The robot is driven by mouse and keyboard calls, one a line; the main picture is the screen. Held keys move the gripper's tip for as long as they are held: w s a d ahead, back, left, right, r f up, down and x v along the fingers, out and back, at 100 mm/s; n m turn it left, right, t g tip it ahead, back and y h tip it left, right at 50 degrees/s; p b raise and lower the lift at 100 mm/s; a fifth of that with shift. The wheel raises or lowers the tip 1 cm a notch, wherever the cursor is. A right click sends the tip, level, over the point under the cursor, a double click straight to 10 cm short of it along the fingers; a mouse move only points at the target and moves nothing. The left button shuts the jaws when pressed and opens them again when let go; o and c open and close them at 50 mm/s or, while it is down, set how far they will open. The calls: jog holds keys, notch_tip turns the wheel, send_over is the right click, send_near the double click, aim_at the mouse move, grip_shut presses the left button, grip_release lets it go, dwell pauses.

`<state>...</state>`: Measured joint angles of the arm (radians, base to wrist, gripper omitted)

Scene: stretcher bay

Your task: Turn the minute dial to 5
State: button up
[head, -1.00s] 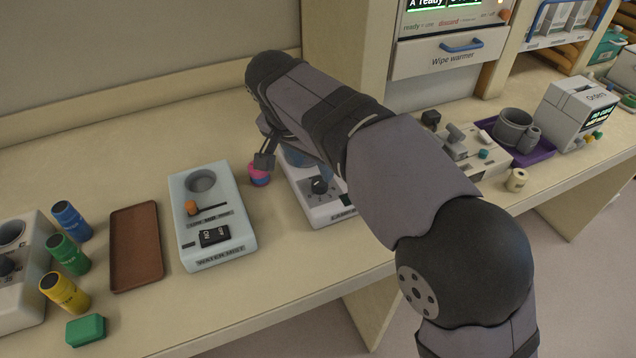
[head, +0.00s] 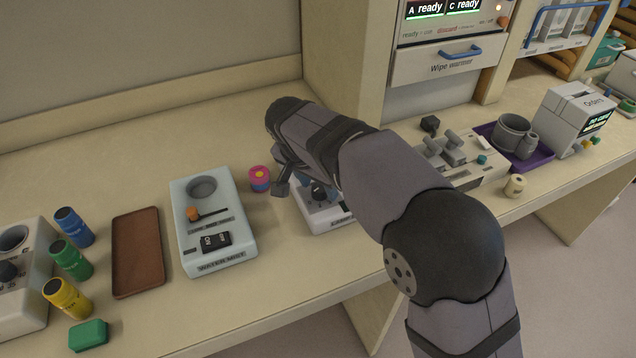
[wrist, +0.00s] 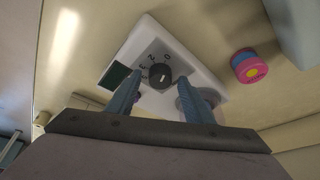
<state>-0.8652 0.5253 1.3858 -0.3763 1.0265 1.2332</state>
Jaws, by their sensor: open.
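A white box (wrist: 205,70) carries a round black dial (wrist: 162,76) with numerals including 0, 2 and 3 printed around it. A light pointer mark shows on the dial; I cannot tell which numeral it marks. My gripper (wrist: 160,92) is open, with its blue fingers apart over the box, one on each side of the dial in the picture. I see no contact with the dial. In the head view the dial (head: 318,191) and box (head: 328,218) are partly behind my arm, and the blue fingers show only slightly.
A pink and blue round item (head: 259,178) stands close beside the box. The water mist unit (head: 240,245) is to its left, then a brown tray (head: 137,250) and several coloured bottles (head: 70,258). Another unit (head: 465,165) and a purple tray (head: 540,156) stand right.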

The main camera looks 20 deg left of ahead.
jog(key=c, duration=1)
jog(key=shift+c, duration=0.2)
